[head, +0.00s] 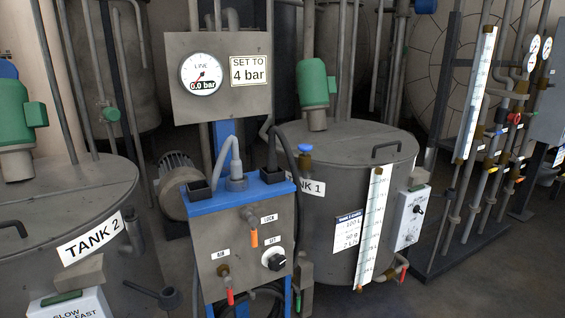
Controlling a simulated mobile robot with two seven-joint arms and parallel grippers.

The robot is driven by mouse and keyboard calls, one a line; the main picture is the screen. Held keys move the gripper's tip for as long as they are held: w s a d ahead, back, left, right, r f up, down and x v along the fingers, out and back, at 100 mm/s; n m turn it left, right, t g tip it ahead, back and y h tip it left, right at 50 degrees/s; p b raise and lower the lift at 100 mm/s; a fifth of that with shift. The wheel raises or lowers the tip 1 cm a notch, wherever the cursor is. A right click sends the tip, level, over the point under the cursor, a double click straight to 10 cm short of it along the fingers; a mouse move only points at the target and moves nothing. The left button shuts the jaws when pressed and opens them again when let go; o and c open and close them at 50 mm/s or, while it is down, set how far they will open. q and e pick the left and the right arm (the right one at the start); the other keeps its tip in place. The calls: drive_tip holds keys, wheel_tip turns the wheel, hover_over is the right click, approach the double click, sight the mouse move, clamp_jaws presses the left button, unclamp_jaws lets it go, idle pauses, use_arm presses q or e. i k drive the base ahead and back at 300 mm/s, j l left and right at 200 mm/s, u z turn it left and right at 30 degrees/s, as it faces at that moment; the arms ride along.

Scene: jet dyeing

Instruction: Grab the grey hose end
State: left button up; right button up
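A light grey hose (222,150) arches above the blue top of the control stand. Its thicker grey end (236,183) sits upright at the middle of that blue top (213,202), between two black square sockets. How deep the end is seated cannot be seen. Neither of my grippers is in view.
A black hose (287,145) rises from the right socket (272,175); the left socket (199,190) looks empty. A grey panel (215,105) with a gauge (202,74) reading 0.0 bar stands behind the hose. Tank 2 (60,205) is at left, Tank 1 (340,150) at right.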

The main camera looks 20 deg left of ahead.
sight(235, 171)
drive_tip(key=i+u, duration=0.1)
drive_tip(key=u, duration=0.3)
drive_tip(key=i+l+u, duration=0.1)
drive_tip(key=u, duration=0.3)
drive_tip(key=i+l+u, duration=0.1)
drive_tip(key=u, duration=0.3)
drive_tip(key=i+l+u, duration=0.2)
drive_tip(key=l, duration=0.15)
drive_tip(key=i+l+u, duration=0.25)
drive_tip(key=k+l, duration=0.1)
